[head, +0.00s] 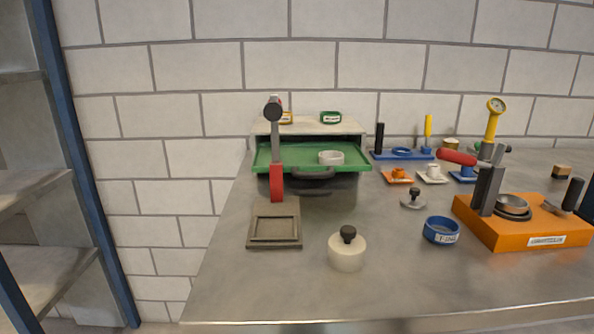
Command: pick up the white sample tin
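Two white round things could be the white sample tin. A low white open dish (331,157) sits on the green tray (262,155) of the grey box-like unit at the back. A taller white cylinder (347,255) with a black knob on top stands upright on the bench near its front. I cannot tell from a label which one is the tin. A blue round tin (441,231) with a white label stands to the right of the knobbed cylinder. Neither of my grippers is in view, and nothing is seen held.
A red-handled lever or tool (277,183) rises in front of the green tray. A square grey frame (274,228) lies left of the cylinder. An orange block (520,226) with metal bowls stands at right, near a knobbed lid (413,200). The bench's front centre is clear.

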